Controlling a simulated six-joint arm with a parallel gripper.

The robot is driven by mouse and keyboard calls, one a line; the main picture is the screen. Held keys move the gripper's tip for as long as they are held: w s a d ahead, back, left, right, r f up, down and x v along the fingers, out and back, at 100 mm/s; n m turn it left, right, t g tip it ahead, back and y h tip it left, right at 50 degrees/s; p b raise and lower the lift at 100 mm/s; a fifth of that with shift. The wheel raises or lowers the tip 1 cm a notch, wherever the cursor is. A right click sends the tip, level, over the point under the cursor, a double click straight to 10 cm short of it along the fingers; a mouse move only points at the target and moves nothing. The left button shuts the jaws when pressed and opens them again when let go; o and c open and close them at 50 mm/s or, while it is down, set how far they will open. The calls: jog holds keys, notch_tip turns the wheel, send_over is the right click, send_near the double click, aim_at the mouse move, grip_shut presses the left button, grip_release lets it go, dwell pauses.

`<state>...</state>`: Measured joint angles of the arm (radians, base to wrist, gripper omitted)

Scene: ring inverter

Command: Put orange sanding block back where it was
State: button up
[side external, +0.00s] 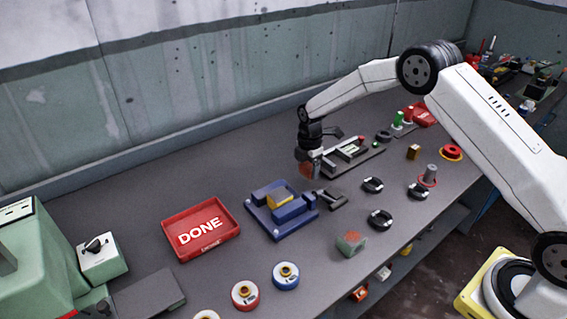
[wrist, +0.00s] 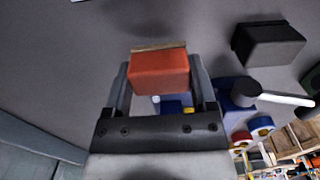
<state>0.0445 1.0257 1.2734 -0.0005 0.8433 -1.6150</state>
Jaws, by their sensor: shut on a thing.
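The orange sanding block (wrist: 160,72) is between the two fingers of my gripper (wrist: 163,80) in the wrist view, with a thin tan layer along one edge. In the side external view my gripper (side external: 308,172) points down over the bench, and the orange block (side external: 304,156) shows partly at its fingers. The gripper is shut on the block. It is between the blue fixture and the long dark tray. I cannot tell the exact gap between block and bench.
A blue fixture (side external: 282,222) and a red DONE tray (side external: 201,252) stand left of the gripper. A dark tray (side external: 350,162) with parts lies to the right. Black rings (side external: 373,185), a greenish block (side external: 351,244) and tape-like rolls (side external: 286,275) sit toward the front edge.

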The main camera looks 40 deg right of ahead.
aim_at(309, 165)
jog(key=shift+f, duration=1.05)
jog(key=shift+f, duration=0.15)
jog(key=o, duration=1.1)
notch_tip(309, 165, up, 12)
jog(key=shift+r, duration=0.2)
